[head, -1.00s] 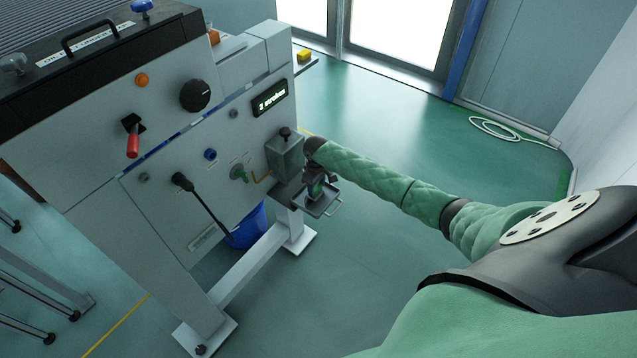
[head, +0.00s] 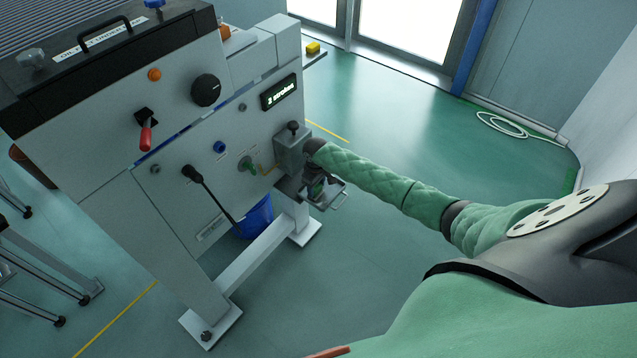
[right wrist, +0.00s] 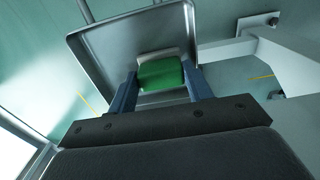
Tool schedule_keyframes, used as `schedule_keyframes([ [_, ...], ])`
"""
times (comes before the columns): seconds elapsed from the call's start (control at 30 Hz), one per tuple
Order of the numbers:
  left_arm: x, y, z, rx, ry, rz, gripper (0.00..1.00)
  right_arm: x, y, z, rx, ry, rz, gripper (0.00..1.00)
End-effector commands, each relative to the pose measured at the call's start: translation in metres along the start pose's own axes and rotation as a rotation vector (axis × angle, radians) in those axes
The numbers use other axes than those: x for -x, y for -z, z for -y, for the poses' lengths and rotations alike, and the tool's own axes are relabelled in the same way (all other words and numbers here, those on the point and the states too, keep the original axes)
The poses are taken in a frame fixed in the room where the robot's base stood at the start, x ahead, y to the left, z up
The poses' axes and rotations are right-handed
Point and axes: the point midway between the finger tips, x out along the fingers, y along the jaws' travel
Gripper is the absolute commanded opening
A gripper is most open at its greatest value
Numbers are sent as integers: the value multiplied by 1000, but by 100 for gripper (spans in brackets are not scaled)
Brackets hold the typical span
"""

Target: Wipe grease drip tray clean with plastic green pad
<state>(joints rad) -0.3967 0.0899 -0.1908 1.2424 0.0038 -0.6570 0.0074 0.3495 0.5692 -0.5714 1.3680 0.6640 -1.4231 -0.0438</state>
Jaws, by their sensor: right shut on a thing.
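The drip tray (head: 328,203) is a small grey metal tray with a wire handle, low on the right end of the machine. In the right wrist view the tray (right wrist: 97,62) fills the upper middle, its raised rim visible. My right gripper (right wrist: 160,78) is shut on the green pad (right wrist: 162,76), one blue-grey finger on each side. The pad is over the tray floor; whether it touches is hard to tell. In the head view my right gripper (head: 317,186) is small and dark at the tray, mostly hiding the pad. My left gripper is not in view.
The grey machine (head: 190,190) with knobs and levers stands left of the tray. A grey box (head: 291,148) sits just above the tray. A blue bucket (head: 256,216) stands under the machine. A yellow block (head: 313,47) lies on a ledge behind.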

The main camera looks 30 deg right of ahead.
Motion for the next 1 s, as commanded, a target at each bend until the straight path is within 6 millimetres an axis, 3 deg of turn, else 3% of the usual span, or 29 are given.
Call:
schedule_keyframes([
  [0.27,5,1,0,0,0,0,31,-4,-2,11,1,3,4,32],
  [1.0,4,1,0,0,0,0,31,-2,-2,-18,-1,1,4,32],
])
